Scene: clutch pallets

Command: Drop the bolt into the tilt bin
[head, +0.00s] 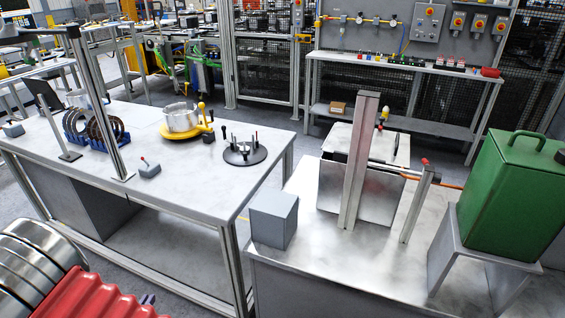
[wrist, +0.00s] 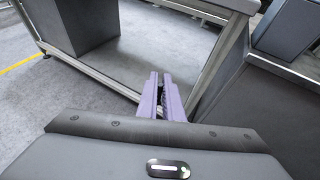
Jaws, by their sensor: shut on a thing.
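My gripper (wrist: 160,80) has two purple fingers, close together in the wrist view. A dark sliver between them seems to be the bolt (wrist: 162,92), mostly hidden by the fingers. In the head view only small purple tips of my gripper (head: 150,299) show at the bottom left, low in front of the left table. A sheet-metal assembly with a sloping plate (head: 375,192) and a tall post stands on the right bench, and it may be the tilt bin. My gripper is well to the left of it and apart from it.
A grey block (head: 273,218) stands at the right bench's left corner. A green canister (head: 515,190) sits on a metal stand (head: 470,250) at the right. The left table (head: 190,160) carries a yellow-based pot (head: 182,120) and a black round fixture (head: 245,152). A gap separates both benches.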

